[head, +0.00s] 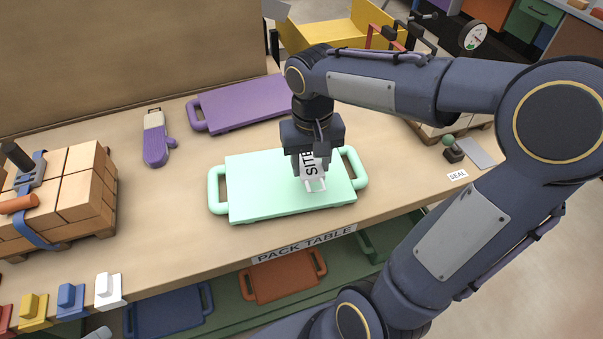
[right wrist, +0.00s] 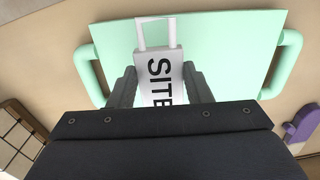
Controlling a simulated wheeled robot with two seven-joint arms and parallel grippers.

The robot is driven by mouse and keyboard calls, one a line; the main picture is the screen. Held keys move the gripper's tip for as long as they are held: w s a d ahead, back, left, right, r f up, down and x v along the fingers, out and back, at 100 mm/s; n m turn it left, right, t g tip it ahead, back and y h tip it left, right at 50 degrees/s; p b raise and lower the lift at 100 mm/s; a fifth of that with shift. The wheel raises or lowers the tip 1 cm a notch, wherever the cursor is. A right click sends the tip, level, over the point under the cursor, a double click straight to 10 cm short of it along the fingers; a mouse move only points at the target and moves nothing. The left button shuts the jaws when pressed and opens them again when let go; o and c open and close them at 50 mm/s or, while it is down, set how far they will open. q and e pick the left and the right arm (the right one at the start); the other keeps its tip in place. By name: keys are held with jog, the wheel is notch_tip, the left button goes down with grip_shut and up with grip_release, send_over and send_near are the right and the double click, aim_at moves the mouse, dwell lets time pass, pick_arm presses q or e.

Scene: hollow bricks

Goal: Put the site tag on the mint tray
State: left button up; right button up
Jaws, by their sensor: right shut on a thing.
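The site tag (head: 314,167) is a white plate with black letters reading SITE and a loop at one end. My right gripper (head: 312,163) is shut on it, with a finger on either side, as the right wrist view also shows for the tag (right wrist: 160,75) and the gripper (right wrist: 160,88). The mint tray (head: 262,185) lies on the table with a handle at each end. The tag is over the right part of the tray; whether it touches the tray I cannot tell. The mint tray (right wrist: 110,45) fills much of the wrist view. My left gripper is not in view.
The pack table (head: 180,220) carries a purple tray (head: 240,103) behind the mint one, a purple-and-white tool (head: 155,140), and strapped bricks (head: 75,185) at left. A stamp (head: 453,150) stands at right. Coloured trays sit on the shelf below.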

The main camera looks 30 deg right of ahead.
aim_at(304, 163)
jog(key=shift+w+a+f, duration=0.25)
jog(key=shift+w+f, duration=0.7)
jog(key=shift+f, duration=0.25)
jog(key=shift+w+f, duration=0.15)
jog(key=shift+f, duration=1.55)
jog(key=shift+b, duration=0.3)
jog(key=shift+f, duration=0.2)
jog(key=o, duration=1)
